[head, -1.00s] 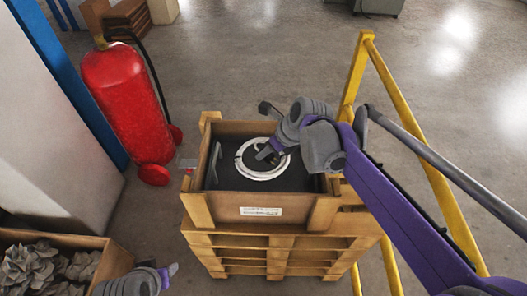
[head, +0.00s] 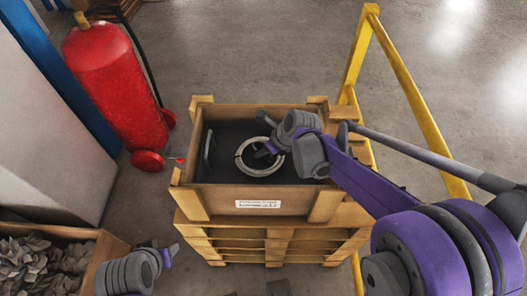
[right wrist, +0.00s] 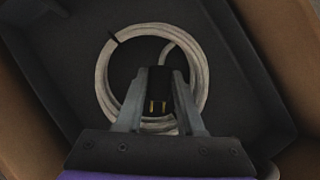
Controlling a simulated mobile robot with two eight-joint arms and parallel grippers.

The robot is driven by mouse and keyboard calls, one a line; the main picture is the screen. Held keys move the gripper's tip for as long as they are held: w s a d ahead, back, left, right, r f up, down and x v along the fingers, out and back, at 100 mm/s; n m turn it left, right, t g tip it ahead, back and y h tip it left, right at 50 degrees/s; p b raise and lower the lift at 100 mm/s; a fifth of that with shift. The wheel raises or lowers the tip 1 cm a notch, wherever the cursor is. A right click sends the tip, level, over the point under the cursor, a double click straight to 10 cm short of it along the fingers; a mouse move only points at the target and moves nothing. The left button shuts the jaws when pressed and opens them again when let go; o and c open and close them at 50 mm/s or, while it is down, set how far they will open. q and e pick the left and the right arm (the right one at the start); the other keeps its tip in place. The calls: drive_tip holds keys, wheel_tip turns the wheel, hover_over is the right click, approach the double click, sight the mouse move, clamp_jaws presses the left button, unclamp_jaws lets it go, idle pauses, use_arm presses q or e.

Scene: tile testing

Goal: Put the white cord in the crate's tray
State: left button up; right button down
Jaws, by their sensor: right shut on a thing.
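The white cord (head: 262,173) is a coil with a dark tie and a black plug with brass prongs; the coil also shows in the right wrist view (right wrist: 102,82). My right gripper (right wrist: 158,88) is shut on the plug, with a finger on either side. In the head view the right gripper (head: 264,151) is inside the wooden crate (head: 222,199), over its dark tray (head: 222,135). I cannot tell whether the coil touches the tray floor. My left gripper (head: 170,250) is at the lower left, away from the crate; its jaw opening is unclear.
The crate stands on stacked pallets (head: 236,243). A dark upright piece (head: 208,146) is at the tray's left side. A red extinguisher (head: 115,90) stands left, a yellow rail (head: 405,85) right. A box of crumpled grey pieces (head: 45,265) is lower left.

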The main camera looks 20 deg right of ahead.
drive_tip(key=shift+f, duration=0.4)
drive_tip(key=shift+f, duration=0.15)
drive_tip(key=c, duration=0.5)
unclamp_jaws()
drive_tip(key=shift+r, duration=0.3)
drive_tip(key=p+v, duration=0.1)
drive_tip(key=v, duration=1)
drive_tip(key=shift+s+d+r, duration=0.15)
drive_tip(key=shift+s+r, duration=0.05)
drive_tip(key=shift+r, duration=0.1)
